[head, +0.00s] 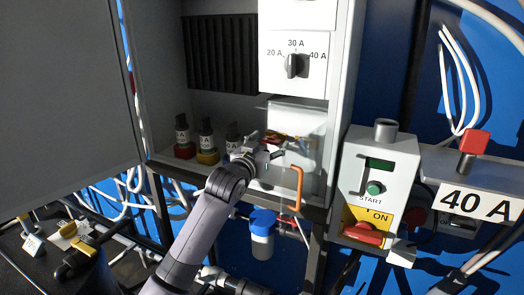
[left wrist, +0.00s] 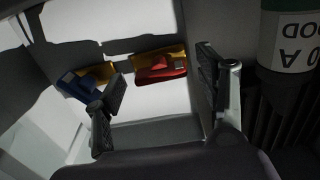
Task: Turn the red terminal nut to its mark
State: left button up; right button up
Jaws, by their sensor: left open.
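The red terminal nut (left wrist: 160,68) sits on a yellow piece in the left wrist view, between the two finger lines and beyond the fingertips. A blue nut (left wrist: 76,86) on another yellow piece is to its left, partly behind the left finger. My left gripper (left wrist: 162,95) is open, its fingers spread, with nothing between them. In the head view my left gripper (head: 266,158) is inside the cabinet, in front of the pale terminal box (head: 297,115). It hides part of the terminals there. The nut's mark cannot be made out. My right gripper is not in view.
Several dark-topped fuses, including a red-based one (head: 184,150) and a yellow-based one (head: 207,155), stand left of my gripper. An orange handle (head: 297,187) is close on its right. A selector knob (head: 291,66) is above. The open cabinet door (head: 60,90) fills the left.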

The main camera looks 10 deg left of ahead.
pick_arm(q)
jog(key=s+a, duration=0.2)
jog(key=s, duration=0.9)
jog(key=shift+s+a, duration=0.15)
jog(key=shift+s, duration=0.1)
